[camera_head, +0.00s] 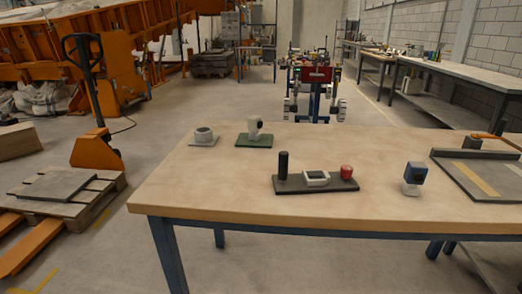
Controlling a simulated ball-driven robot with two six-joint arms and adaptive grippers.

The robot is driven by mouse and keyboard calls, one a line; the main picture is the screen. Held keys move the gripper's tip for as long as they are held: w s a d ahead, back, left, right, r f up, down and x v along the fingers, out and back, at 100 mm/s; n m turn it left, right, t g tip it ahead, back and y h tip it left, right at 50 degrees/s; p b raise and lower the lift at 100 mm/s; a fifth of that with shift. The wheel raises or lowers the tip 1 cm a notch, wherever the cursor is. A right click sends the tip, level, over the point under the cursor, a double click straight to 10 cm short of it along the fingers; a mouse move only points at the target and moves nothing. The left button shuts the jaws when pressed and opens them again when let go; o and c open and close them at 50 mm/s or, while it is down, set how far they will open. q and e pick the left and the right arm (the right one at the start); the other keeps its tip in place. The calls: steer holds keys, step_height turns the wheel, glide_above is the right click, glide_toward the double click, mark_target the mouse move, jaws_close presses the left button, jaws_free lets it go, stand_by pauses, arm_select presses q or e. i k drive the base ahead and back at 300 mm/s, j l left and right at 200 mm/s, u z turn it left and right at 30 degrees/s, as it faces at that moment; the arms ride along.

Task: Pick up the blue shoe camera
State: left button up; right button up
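A small blue camera (415,173) with a dark front face stands upright on a white foot on the wooden table (330,213), right of centre and close to the table's front edge. I take it to be the blue shoe camera. Nothing covers it from this view. A white camera-like device (254,128) stands on a dark green plate (256,142) at the back left of the table. Neither of my grippers shows in the head view.
A dark tray (298,187) holds a black cylinder (283,165), a white square frame (317,179) and a red cylinder (347,172). A white ring-shaped piece (204,134) sits at back left. A dark board (472,172) lies right of the camera. The front-left tabletop is clear.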

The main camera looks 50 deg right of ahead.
mark_target(415, 173)
steer(key=z, duration=2.45)
